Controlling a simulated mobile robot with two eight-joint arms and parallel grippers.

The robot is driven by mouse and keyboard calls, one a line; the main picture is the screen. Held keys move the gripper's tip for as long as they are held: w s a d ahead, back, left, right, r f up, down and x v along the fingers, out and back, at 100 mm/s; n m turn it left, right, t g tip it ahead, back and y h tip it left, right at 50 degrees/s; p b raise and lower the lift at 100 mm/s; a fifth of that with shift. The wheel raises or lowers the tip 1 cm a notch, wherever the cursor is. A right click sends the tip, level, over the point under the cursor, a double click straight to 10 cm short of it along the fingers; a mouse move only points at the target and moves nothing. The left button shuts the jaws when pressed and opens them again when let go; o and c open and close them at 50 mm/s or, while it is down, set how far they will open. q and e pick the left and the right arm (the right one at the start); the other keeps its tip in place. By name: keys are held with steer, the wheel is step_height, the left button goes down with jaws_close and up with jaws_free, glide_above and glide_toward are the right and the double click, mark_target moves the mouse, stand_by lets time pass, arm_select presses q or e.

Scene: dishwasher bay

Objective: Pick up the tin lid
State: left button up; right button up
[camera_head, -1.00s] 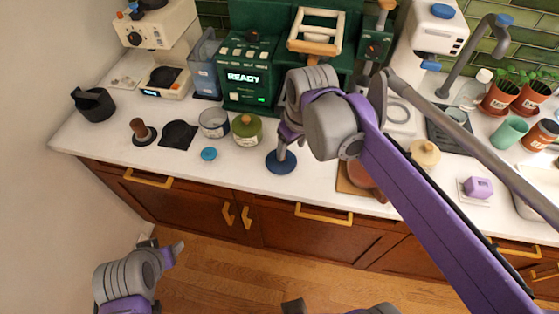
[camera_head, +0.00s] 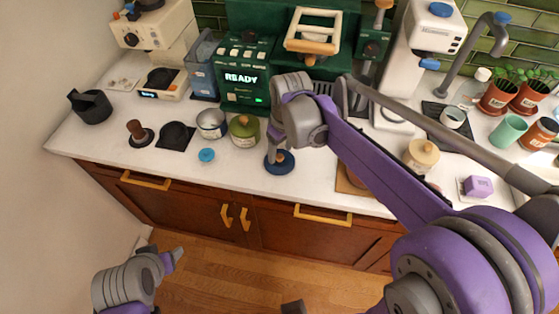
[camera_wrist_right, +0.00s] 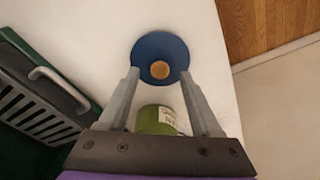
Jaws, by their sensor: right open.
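The tin lid appears to be the blue round disc with a tan knob (camera_head: 284,166), flat on the white counter near its front edge. It shows whole in the right wrist view (camera_wrist_right: 149,43). My right gripper (camera_head: 273,157) points down over it, open and empty. In the wrist view the fingertips (camera_wrist_right: 160,74) straddle the knob line, near the disc's edge; their height above it is unclear. A green tin (camera_head: 244,132) stands left of the disc, its label visible between the fingers in the wrist view (camera_wrist_right: 157,120). My left gripper (camera_head: 174,255) hangs low, away from the counter.
A small blue cap (camera_head: 207,155), a metal pot (camera_head: 212,124) and a dark tamper (camera_head: 140,134) stand to the left. The green machine (camera_head: 245,75) is behind. A wooden board (camera_head: 348,185) lies to the right, partly under my arm. The counter's front edge is close.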

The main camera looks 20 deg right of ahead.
step_height(320, 180, down, 2)
steer(key=shift+w, duration=0.1)
jaws_close()
steer(key=shift+r, duration=0.1)
stand_by(0.4)
